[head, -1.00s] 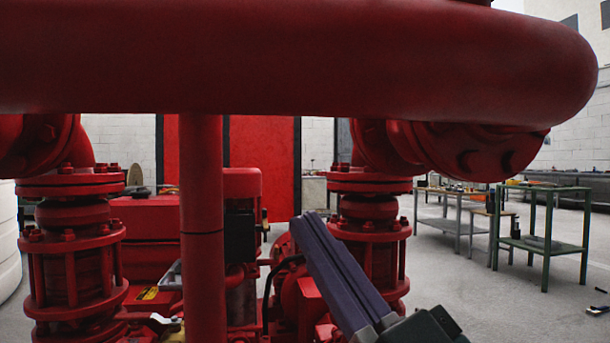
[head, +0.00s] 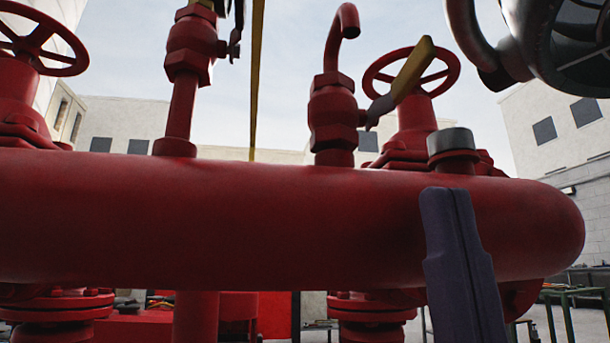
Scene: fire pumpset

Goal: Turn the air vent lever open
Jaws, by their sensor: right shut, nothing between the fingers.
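The air vent lever (head: 412,70) is a yellow handle slanting up to the right from a red vent valve (head: 333,115) with a hooked spout on top. The valve stands on the thick red horizontal pipe (head: 250,225). My right gripper (head: 447,192) is in front of the pipe, below and to the right of the lever. Its purple fingers point up, shut together, with nothing between them. It shows apart from the lever. My left gripper is out of view.
A second red valve (head: 193,60) stands to the left, with a thin yellow upright bar (head: 257,80) beside it. Red handwheels (head: 411,70) (head: 40,40) are behind and at left. A grey cap (head: 451,145) sits on the pipe; a grey metal fitting (head: 560,50) is at upper right.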

